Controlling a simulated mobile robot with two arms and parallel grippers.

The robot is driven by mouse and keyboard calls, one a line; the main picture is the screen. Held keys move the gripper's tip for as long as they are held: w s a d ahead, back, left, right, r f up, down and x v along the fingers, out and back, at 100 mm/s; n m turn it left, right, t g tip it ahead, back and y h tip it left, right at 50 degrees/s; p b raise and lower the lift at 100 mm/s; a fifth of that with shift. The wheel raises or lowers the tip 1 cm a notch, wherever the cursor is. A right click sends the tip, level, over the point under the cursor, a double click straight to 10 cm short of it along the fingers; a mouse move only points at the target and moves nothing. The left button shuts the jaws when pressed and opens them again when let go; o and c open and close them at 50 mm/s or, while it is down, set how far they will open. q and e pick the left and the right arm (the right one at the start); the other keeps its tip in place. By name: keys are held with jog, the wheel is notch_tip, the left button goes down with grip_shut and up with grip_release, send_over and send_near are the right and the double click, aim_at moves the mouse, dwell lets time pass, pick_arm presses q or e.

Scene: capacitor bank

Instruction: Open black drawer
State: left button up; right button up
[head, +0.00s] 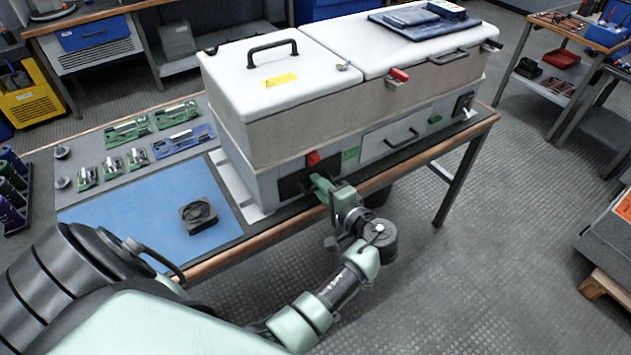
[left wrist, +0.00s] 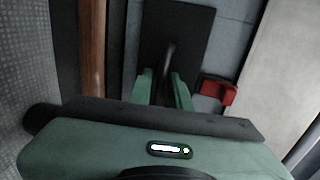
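The black drawer (head: 294,184) is a dark front panel low on the left part of the white-topped cabinet's long side. It looks closed, flush with the cabinet face. In the left wrist view the black drawer (left wrist: 192,32) fills the upper middle, with its dark bar handle (left wrist: 168,58) standing out from it. My left gripper (head: 318,184) is at the drawer front. In the left wrist view the green fingers (left wrist: 163,85) stand apart, one on each side of the handle, with some gap showing. Whether either finger touches the handle is unclear. My right gripper is not in view.
A red latch (left wrist: 218,93) sits right beside the drawer; it also shows in the head view (head: 313,158). A light grey drawer (head: 397,136) with a black handle is to its right. The wooden table edge (head: 268,237) runs just below. Open floor lies in front.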

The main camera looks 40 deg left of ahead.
pick_arm(q)
jog(key=shift+d, duration=0.1)
grip_shut()
dwell(0.5)
dwell(0.8)
